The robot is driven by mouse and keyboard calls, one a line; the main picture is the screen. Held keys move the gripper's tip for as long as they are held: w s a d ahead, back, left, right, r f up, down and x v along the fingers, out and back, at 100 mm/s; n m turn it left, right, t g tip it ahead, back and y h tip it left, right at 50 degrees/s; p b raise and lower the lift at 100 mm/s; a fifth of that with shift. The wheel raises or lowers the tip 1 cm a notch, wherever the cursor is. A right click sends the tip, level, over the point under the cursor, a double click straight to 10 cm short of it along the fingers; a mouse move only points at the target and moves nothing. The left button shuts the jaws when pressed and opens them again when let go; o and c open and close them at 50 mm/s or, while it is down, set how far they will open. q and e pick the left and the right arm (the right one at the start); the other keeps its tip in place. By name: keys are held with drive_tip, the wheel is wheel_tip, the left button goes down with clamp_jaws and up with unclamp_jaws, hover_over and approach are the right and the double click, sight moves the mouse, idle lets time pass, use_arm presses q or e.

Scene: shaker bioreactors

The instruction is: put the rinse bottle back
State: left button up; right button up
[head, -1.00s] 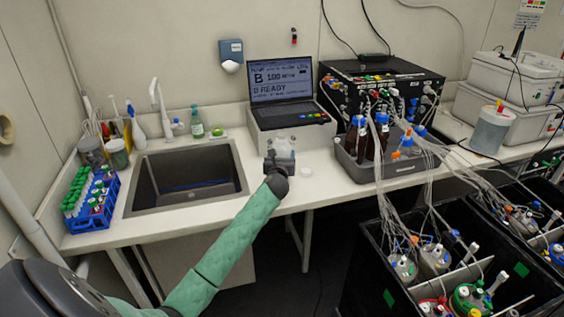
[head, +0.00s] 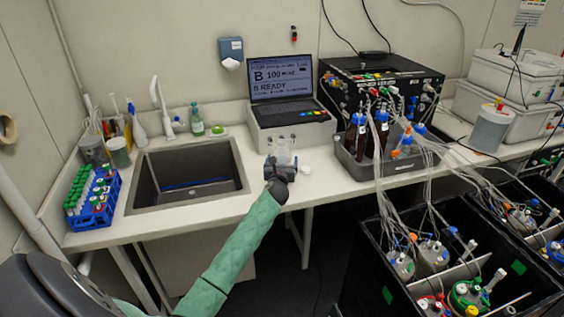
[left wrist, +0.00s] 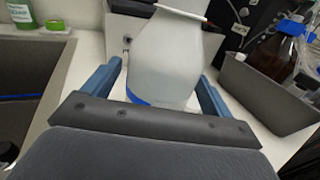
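A translucent whitish bottle (head: 283,153), which looks like the rinse bottle, stands upright on the counter in front of the laptop box. In the left wrist view the bottle (left wrist: 170,60) has a ringed neck at the top and a blue patch low on its left. My left gripper (head: 278,168) is at the bottle, on its near side. My right gripper is not in view.
A small white round piece (head: 305,169) lies right of the bottle. The sink (head: 133,195) is to the left, with soap and squeeze bottles (head: 138,124) behind it. A grey tray (head: 352,167) of brown bottles stands right. The laptop box (head: 258,135) is behind.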

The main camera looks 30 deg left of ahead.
use_arm(q)
drive_tip(key=shift+r, duration=0.1)
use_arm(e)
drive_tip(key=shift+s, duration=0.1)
use_arm(q)
drive_tip(key=shift+s+d, duration=0.2)
drive_tip(key=shift+s, duration=0.15)
drive_tip(key=b+v, duration=0.3)
drive_tip(key=v, duration=0.8)
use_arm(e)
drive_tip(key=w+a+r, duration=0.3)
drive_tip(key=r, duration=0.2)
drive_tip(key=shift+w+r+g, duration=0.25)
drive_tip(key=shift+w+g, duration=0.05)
use_arm(q)
drive_tip(key=shift+s, duration=0.1)
